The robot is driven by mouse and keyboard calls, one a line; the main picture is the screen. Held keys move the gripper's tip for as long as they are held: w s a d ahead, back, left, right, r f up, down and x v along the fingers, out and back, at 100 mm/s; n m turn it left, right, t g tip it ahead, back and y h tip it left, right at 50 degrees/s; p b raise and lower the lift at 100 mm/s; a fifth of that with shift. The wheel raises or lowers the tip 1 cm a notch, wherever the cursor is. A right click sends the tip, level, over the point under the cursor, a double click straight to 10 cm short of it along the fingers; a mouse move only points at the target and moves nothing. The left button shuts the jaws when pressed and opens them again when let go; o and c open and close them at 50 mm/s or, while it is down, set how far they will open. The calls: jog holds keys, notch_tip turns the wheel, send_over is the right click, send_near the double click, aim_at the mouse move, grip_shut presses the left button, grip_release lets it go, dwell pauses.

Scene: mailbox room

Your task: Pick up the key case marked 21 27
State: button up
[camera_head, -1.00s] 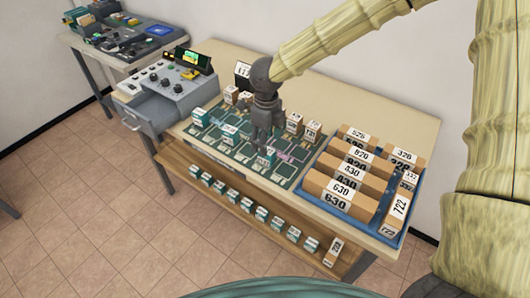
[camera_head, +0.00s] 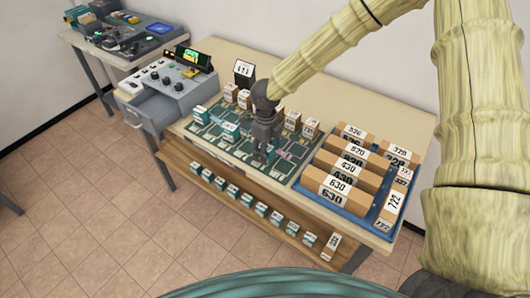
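Several small teal key cases with white labels are in view. Two stand on the green patterned mat (camera_head: 222,148), one case (camera_head: 230,131) near its middle and one case (camera_head: 198,113) at its left edge. A row of similar cases (camera_head: 247,204) stands on the lower wooden shelf. Their labels are too small to read, so I cannot tell which is marked 21 27. My gripper (camera_head: 261,157) points down over the front middle of the mat. Its dark fingers hide what is directly beneath, and I cannot tell whether they hold anything.
A blue tray (camera_head: 357,205) with brown numbered boxes, including the 630 box (camera_head: 335,190), stands right of the mat. Small tan blocks (camera_head: 310,127) line the mat's back. A grey control console (camera_head: 174,85) with an open drawer is at the left. Tiled floor is clear in front.

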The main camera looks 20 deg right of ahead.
jog(key=c, duration=0.9)
jog(key=shift+r, duration=0.15)
